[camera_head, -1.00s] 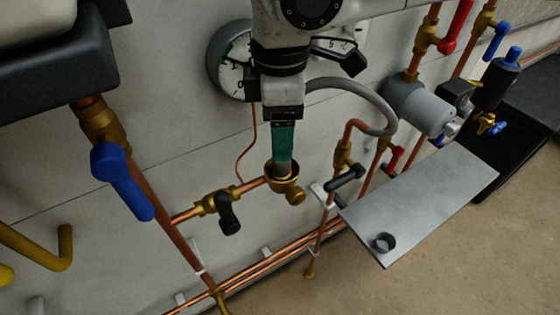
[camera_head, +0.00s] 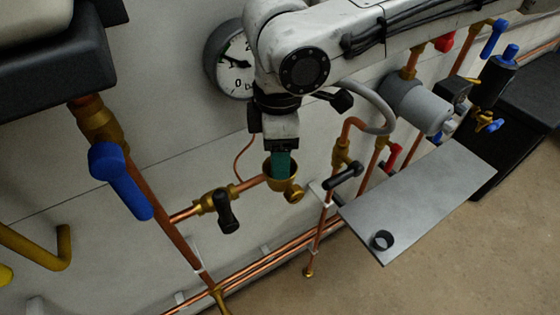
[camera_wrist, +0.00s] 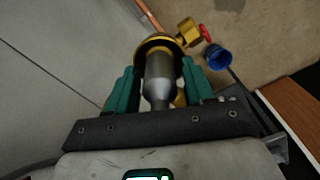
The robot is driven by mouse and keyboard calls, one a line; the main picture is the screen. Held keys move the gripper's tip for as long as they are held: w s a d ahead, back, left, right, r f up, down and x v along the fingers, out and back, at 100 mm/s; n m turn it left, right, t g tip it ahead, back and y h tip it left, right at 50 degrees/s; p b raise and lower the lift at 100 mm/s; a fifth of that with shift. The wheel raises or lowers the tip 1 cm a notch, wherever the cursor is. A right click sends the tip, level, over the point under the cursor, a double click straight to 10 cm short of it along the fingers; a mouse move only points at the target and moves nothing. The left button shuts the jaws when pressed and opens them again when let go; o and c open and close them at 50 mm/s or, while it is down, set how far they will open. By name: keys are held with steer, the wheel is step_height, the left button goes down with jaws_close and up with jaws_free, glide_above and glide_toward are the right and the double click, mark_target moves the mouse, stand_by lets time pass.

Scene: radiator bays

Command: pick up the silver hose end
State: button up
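The silver hose end (camera_wrist: 158,92) shows in the wrist view as a grey, tapered cylinder with its far end in the brass cup (camera_wrist: 150,42). In the head view the brass cup (camera_head: 283,185) is on a copper branch pipe, and the hose end is hidden behind my gripper. My gripper (camera_head: 281,166) points down into the mouth of the cup. In the wrist view the green fingers of my gripper (camera_wrist: 159,68) stand on either side of the hose end, with narrow gaps showing. The fingers look open around it.
A black-handled valve (camera_head: 225,210) is left of the cup. Another black lever (camera_head: 343,179) is on the right, beside a grey shelf (camera_head: 420,205) holding a small dark ring (camera_head: 382,240). A grey hose (camera_head: 385,105) loops behind my arm. A gauge (camera_head: 232,70) is on the wall.

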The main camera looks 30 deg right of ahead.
jaws_close()
steer(key=shift+r, duration=0.1)
stand_by(0.3)
